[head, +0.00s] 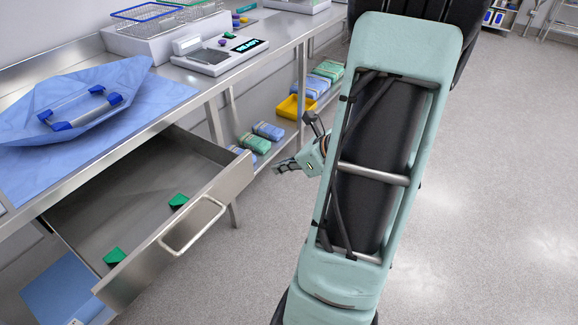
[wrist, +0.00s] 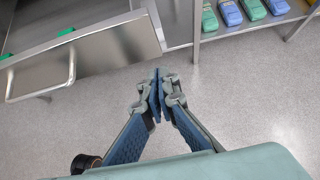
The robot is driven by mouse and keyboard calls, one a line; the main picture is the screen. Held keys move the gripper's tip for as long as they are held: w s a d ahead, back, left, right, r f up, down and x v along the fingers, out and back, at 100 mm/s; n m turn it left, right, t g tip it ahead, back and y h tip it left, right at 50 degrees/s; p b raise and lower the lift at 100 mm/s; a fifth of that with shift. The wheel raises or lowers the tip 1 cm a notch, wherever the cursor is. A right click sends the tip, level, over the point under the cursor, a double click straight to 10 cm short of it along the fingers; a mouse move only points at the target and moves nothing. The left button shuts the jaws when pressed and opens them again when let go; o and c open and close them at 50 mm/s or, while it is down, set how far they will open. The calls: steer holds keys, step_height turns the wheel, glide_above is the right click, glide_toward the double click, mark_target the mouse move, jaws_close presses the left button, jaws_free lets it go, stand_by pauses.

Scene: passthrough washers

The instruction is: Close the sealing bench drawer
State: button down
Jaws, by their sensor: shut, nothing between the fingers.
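The sealing bench drawer (head: 178,228) is a steel drawer pulled well out from under the bench. Its bar handle (head: 192,226) is on the front panel, and two green items lie inside it. In the wrist view the drawer front (wrist: 95,70) and handle (wrist: 42,78) are at the upper left. My gripper (wrist: 158,88) is shut and empty, in the air over the floor, to the right of the drawer front's end and apart from it. In the head view my gripper (head: 287,166) shows only partly beside my arm, right of the drawer.
The bench top (head: 185,78) holds a blue wrap (head: 85,95) with a clear handled item and a grey device (head: 220,52). A lower shelf carries blue and green packs (head: 268,131) and a yellow tray (head: 297,107). A bench leg (wrist: 197,35) stands near the drawer. The floor at right is clear.

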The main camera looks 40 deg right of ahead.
mark_target(253, 167)
steer(key=w, duration=0.1)
steer(key=w+a+f, duration=0.1)
steer(key=w, duration=0.1)
steer(key=w+f, duration=0.1)
steer(key=w, duration=0.1)
steer(key=shift+a+f+b, duration=0.25)
steer(key=shift+a+b, duration=0.1)
steer(key=shift+w+a, duration=0.2)
steer(key=shift+w, duration=0.5)
